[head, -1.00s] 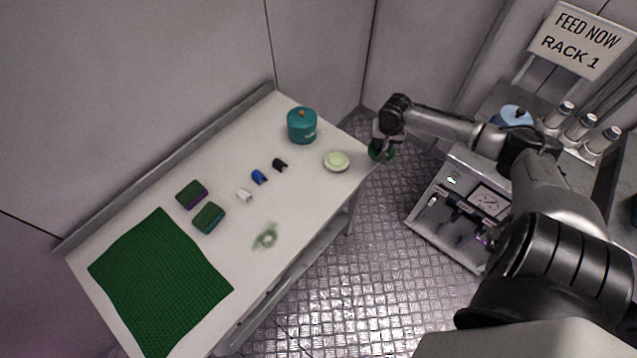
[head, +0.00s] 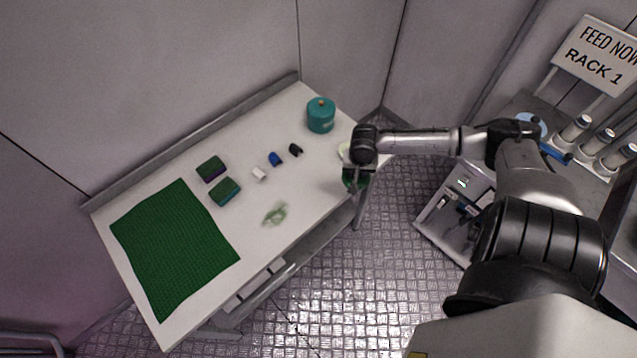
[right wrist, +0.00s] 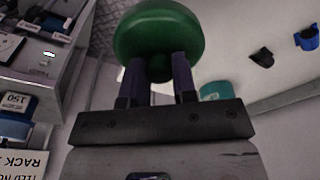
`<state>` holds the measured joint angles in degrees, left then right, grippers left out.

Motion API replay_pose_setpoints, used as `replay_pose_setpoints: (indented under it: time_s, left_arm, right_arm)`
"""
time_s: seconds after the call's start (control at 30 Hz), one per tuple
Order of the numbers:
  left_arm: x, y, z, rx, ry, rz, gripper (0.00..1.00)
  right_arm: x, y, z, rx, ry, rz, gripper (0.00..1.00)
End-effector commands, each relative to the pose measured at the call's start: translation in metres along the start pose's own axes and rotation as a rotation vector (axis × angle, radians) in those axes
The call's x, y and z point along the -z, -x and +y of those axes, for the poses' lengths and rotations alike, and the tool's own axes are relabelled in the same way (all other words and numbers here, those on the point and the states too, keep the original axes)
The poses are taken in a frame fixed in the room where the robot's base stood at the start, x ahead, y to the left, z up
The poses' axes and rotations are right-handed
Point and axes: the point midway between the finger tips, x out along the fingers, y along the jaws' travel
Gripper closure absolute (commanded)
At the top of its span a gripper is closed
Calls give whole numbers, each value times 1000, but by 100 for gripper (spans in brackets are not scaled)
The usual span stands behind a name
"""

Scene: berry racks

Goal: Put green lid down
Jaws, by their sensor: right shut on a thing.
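My right gripper (right wrist: 158,75) is shut on the green lid (right wrist: 160,28), a round dark green disc seen large in the right wrist view. In the head view the green lid (head: 356,178) hangs below the gripper at the right end of the white table (head: 190,317), partly hidden by my arm. It looks held in the air near the table's edge; I cannot tell its exact height. My left gripper is not in view.
On the table are a teal canister (head: 320,116), a pale dish (head: 344,151) partly hidden by my gripper, small black (head: 296,150), blue (head: 275,159) and white (head: 258,174) pieces, two sponges (head: 225,191) and a green mat (head: 172,250). A greenish smear (head: 275,214) marks the front. Bare tabletop lies between the smear and gripper.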

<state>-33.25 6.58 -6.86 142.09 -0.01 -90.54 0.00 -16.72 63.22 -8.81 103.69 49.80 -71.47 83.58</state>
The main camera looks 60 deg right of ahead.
Motion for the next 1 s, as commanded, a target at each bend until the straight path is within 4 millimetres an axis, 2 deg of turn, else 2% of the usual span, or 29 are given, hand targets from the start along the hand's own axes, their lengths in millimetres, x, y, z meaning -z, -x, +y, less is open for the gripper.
replay_pose_setpoints:
  time_s: [0.17, 0.7, 1.0]
  left_arm:
    - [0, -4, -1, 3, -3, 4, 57]
    - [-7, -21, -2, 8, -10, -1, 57]
    - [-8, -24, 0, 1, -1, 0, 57]
  right_arm:
    - [3, -9, -12, -1, -39, -1, 97]
    - [24, -63, -95, -2, -39, 0, 97]
    - [28, -75, -110, -4, -36, 0, 97]
